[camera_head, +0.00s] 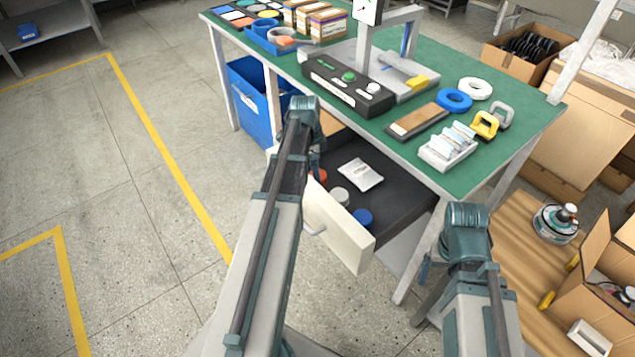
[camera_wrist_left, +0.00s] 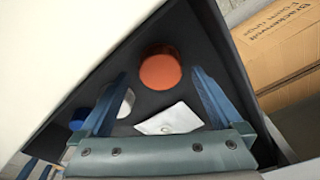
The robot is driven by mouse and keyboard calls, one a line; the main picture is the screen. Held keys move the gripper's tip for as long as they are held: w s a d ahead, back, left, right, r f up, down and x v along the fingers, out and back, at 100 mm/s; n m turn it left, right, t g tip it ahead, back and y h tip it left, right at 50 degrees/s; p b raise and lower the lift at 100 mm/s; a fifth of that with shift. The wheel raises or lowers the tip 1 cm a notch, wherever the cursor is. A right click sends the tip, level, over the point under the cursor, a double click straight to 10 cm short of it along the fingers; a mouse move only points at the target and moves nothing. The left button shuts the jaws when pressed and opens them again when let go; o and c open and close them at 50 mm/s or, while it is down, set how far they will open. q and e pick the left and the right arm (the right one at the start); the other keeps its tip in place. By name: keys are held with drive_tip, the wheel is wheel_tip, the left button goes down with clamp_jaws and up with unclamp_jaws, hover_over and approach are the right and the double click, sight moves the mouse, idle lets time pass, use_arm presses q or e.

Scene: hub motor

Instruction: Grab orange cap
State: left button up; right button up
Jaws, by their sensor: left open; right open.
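The orange cap (camera_wrist_left: 160,70) lies in the open drawer (camera_head: 400,205), toward the far side in the left wrist view. In the head view only part of the orange cap (camera_head: 320,176) shows beside my left arm. My left gripper (camera_wrist_left: 158,78) is open above the drawer, its fingertips on either side of the cap in the picture. The depth between fingers and cap is unclear; nothing is held. In the head view my left gripper is mostly hidden behind its arm. My right gripper (camera_head: 425,272) is open and empty, low beside the table leg, partly hidden by its wrist.
A white cap (camera_head: 340,195), a blue cap (camera_head: 362,217) and a white packet (camera_head: 360,175) share the drawer. The drawer's pale front (camera_head: 337,230) sticks out below the green table (camera_head: 400,155). A blue bin (camera_head: 257,100) stands left of the drawer. Cardboard boxes (camera_head: 605,255) stand right.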

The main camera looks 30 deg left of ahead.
use_arm(q)
wheel_tip(320, 180, down, 2)
drive_tip(key=shift+f+b, duration=0.1)
drive_tip(key=shift+b, duration=0.45)
use_arm(e)
drive_tip(key=shift+f, duration=0.95)
use_arm(q)
drive_tip(key=shift+c, duration=0.2)
drive_tip(key=c, duration=1.2)
drive_tip(key=shift+r, duration=0.3)
drive_tip(key=shift+c, duration=0.2)
use_arm(e)
drive_tip(key=shift+r, duration=0.1)
use_arm(q)
wheel_tip(320, 180, up, 10)
drive_tip(key=p, duration=1)
use_arm(e)
wheel_tip(320, 180, up, 10)
